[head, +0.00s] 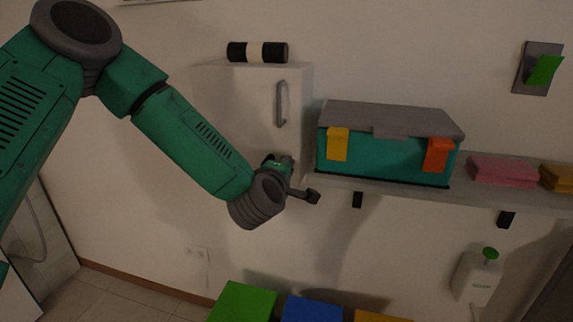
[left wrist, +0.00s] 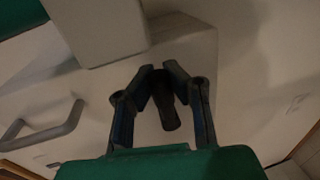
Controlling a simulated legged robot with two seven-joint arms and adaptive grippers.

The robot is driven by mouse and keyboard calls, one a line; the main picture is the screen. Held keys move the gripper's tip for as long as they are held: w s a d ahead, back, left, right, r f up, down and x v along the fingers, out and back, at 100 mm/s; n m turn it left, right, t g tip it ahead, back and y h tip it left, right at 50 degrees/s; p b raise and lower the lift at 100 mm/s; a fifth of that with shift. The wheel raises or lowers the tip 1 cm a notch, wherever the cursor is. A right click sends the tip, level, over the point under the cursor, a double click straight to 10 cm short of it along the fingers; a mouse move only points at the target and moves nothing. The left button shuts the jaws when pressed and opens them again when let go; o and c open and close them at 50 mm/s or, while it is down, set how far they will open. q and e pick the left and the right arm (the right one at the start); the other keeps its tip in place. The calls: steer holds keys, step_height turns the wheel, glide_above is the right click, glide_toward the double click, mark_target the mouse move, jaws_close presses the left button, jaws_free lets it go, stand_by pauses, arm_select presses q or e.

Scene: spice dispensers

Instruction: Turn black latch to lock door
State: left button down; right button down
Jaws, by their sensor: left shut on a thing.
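The white cabinet door (head: 245,110) is closed, with a grey bar handle (head: 283,103) on it; the handle also shows at the left of the left wrist view (left wrist: 42,128). My left gripper (head: 284,159) is at the lower right part of the cabinet front, below the handle. In the left wrist view its two dark fingers (left wrist: 162,78) close around the black latch (left wrist: 171,115). The latch's lower end sticks out between the fingers. In the head view the gripper and wrist hide the latch. My right gripper is not in view.
A shelf (head: 385,187) to the right bears a teal box with a grey lid (head: 390,118) and pink cloths (head: 503,171). A black and white roll (head: 257,52) lies on the cabinet. Green (head: 243,302) and blue (head: 312,308) bins stand below.

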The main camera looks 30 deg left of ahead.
arm_select(q)
steer(key=shift+s+d+f+m, duration=0.2)
steer(key=shift+f+m, duration=0.1)
steer(key=shift+f, duration=0.15)
steer(key=c, duration=1.5)
jaws_free()
steer(key=shift+o, duration=0.2)
steer(key=shift+w+d, duration=0.1)
steer(key=shift+w, duration=0.05)
steer(key=shift+r, duration=0.1)
steer(key=shift+r, duration=0.15)
steer(key=v, duration=1.2)
steer(key=shift+w, duration=0.1)
steer(key=shift+f, duration=0.2)
